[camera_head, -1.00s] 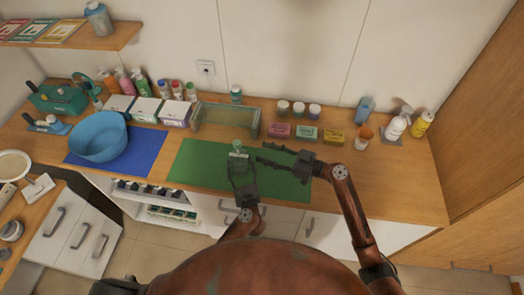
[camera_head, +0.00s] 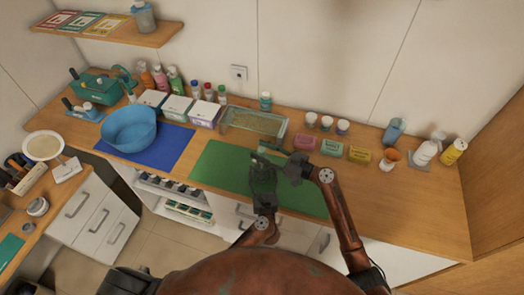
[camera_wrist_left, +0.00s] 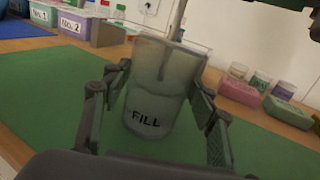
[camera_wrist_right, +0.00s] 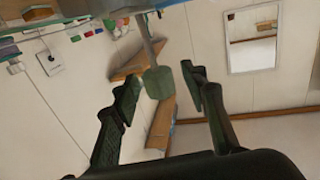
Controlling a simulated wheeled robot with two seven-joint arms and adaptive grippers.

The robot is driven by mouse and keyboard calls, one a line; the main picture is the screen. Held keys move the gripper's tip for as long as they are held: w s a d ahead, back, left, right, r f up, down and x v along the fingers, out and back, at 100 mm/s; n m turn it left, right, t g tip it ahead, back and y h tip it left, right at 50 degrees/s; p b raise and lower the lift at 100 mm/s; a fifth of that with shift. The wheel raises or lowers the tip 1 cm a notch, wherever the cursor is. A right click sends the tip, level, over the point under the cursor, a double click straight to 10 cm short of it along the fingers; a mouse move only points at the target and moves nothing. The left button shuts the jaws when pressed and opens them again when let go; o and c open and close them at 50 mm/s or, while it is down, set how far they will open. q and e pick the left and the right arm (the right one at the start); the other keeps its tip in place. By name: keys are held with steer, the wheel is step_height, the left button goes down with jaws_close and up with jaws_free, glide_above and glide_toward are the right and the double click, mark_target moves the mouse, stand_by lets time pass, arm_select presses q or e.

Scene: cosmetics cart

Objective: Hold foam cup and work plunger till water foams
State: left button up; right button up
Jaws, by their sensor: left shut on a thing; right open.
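The clear foam cup (camera_wrist_left: 152,100), marked "FILL", stands upright between the fingers of my left gripper (camera_wrist_left: 160,95), which is shut on it. A plunger rod (camera_wrist_left: 178,22) runs down into the cup. The cup's lower part looks cloudy; I cannot tell liquid from foam. In the head view my left gripper (camera_head: 263,160) is over the green mat (camera_head: 222,165). My right gripper (camera_wrist_right: 160,90) is open, with the green plunger knob (camera_wrist_right: 159,82) between its fingertips and a gap beside it. In the head view the cup is mostly hidden by the grippers.
A glass tray (camera_head: 255,122) lies behind the mat. Pink (camera_head: 304,143), green (camera_head: 331,148) and yellow (camera_head: 359,154) boxes stand to the right. A blue bowl (camera_head: 128,130) sits on a blue mat (camera_head: 172,148) to the left. The right part of the mat is clear.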

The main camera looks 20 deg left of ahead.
jaws_close()
stand_by(0.5)
